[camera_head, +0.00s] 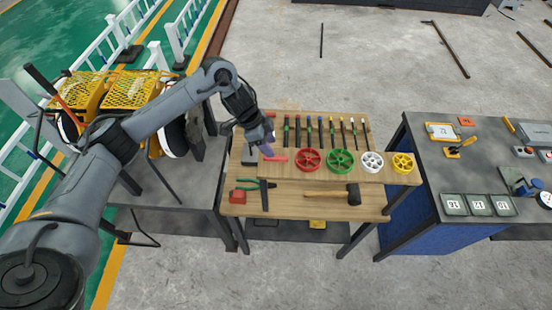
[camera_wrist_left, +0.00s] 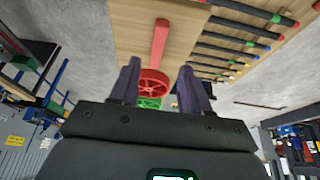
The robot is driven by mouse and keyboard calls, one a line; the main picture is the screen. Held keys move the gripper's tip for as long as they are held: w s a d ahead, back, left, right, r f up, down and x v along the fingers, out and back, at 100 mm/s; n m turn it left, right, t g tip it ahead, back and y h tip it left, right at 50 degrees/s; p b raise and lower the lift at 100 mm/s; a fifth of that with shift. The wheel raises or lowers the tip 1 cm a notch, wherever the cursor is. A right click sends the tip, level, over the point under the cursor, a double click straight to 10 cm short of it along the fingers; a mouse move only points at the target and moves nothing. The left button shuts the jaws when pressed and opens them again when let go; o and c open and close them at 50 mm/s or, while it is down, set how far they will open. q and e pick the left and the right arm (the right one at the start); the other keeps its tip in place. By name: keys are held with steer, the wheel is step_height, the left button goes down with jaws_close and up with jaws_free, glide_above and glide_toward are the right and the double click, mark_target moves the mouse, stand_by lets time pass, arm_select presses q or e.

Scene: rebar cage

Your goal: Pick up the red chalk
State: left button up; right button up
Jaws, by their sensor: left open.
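The red chalk (camera_head: 277,159) is a short red stick lying on the wooden workbench (camera_head: 300,199), left of the red handwheel (camera_head: 308,160). My left gripper (camera_head: 268,146) is above the bench close to the chalk, partly overlapping it in the head view. In the left wrist view the chalk (camera_wrist_left: 160,38) shows as a long red bar beyond the gap between the fingers. My left gripper (camera_wrist_left: 160,72) is open there, with nothing between its fingers. My right gripper is not in view.
Green (camera_head: 340,162), white (camera_head: 371,162) and yellow (camera_head: 403,163) handwheels stand right of the red one. Several screwdrivers (camera_head: 320,130) lie behind them.

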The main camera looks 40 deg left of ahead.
mark_target(276, 159)
arm_select(q)
steer(key=shift+s+p+x, duration=0.2)
steer(key=shift+p+x, duration=0.15)
steer(key=shift+x, duration=0.85)
steer(key=shift+s+p+x, duration=0.2)
steer(key=shift+p+x, duration=0.1)
steer(key=shift+x, duration=0.95)
steer(key=shift+f, duration=0.1)
jaws_close()
